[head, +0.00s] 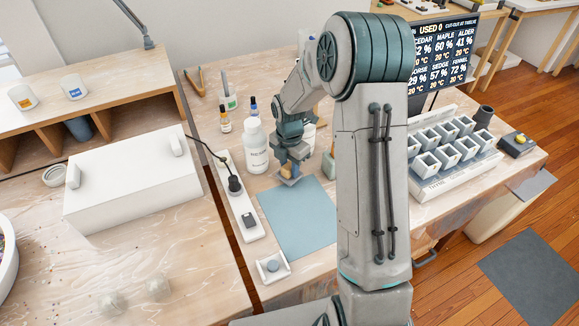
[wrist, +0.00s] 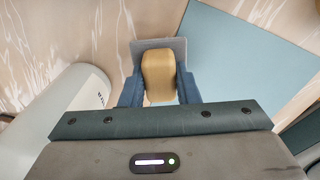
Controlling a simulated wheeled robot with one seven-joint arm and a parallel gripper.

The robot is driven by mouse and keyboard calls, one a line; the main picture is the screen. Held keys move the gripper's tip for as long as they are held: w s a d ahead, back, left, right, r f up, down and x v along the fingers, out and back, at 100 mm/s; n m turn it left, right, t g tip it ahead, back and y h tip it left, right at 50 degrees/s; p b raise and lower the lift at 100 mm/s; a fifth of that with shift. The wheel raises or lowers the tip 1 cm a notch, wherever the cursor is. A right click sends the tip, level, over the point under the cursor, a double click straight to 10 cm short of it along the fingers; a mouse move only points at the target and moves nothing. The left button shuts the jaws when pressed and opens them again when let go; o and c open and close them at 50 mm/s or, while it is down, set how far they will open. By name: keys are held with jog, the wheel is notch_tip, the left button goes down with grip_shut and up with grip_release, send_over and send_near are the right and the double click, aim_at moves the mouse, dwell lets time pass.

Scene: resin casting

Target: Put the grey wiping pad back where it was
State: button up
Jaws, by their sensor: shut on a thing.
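The grey wiping pad (wrist: 178,43) shows in the wrist view as a flat grey piece beneath a tan, rounded block-like grip. My gripper (wrist: 160,92) is shut on that tan grip, one blue finger on each side. In the head view my gripper (head: 289,172) points down by the far left corner of the blue-grey mat (head: 300,222), just right of a white bottle (head: 256,148). The pad is mostly hidden there by the fingers. I cannot tell whether it touches the surface.
A white power strip (head: 238,205) with a black plug runs left of the mat. Small bottles (head: 224,120) stand behind. A rack of white cups (head: 450,150) is at right. The mat looks clear.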

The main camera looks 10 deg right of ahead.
aim_at(289, 165)
jog(key=shift+f+b, duration=0.3)
jog(key=shift+f, duration=0.4)
jog(key=o, duration=0.9)
notch_tip(289, 165, up, 12)
jog(key=p, duration=0.1)
jog(key=shift+s+r+m+t, duration=0.45)
jog(key=shift+s+r+m, duration=0.95)
jog(key=shift+s+m, duration=2.75)
jog(key=shift+s+r+m+t, duration=0.4)
jog(key=shift+s+r+m, duration=1)
jog(key=shift+s+m, duration=2.7)
jog(key=shift+s+r+m+t, duration=0.45)
jog(key=shift+s+r+m, duration=0.95)
jog(key=shift+s+m, duration=2.75)
jog(key=shift+w, duration=0.2)
